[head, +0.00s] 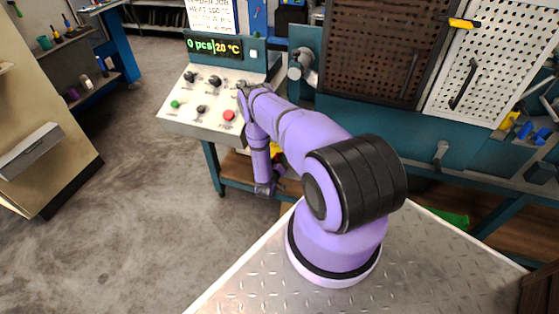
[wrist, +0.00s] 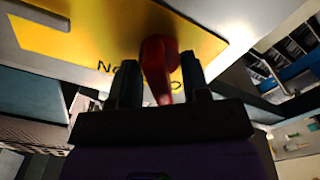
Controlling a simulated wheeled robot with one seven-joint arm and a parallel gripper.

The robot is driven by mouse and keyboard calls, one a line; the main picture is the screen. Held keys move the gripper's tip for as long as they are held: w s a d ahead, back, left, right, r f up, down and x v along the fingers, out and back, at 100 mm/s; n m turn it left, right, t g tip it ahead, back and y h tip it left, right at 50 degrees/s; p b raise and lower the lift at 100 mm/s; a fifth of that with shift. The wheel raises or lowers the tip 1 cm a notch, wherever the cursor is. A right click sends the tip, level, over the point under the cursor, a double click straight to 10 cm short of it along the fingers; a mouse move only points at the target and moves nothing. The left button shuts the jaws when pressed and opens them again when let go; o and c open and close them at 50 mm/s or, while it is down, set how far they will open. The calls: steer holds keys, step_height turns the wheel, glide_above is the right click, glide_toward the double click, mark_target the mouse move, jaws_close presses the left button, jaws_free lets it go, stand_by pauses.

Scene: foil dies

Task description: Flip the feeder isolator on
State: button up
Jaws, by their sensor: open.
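The isolator shows in the wrist view as a red handle (wrist: 157,60) on a yellow plate (wrist: 98,35). Black letters on the plate are partly covered by the handle and a finger. My gripper (wrist: 159,68) is open, with one dark finger on each side of the red handle. Whether either finger touches it I cannot tell. In the head view my gripper (head: 265,189) hangs low in front of the control console (head: 192,127), under its front edge. The isolator cannot be clearly made out in the head view.
The console top carries several knobs, a green button (head: 175,104), a red button (head: 229,115) and a lit display (head: 214,46). A teal bench with a brown pegboard (head: 385,50) stands to the right. Open concrete floor (head: 130,190) lies to the left.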

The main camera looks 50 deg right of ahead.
jaws_close()
steer(key=shift+m, duration=0.3)
steer(key=m, duration=0.3)
steer(key=shift+s+m, duration=0.1)
steer(key=shift+m, duration=1.7)
jaws_free()
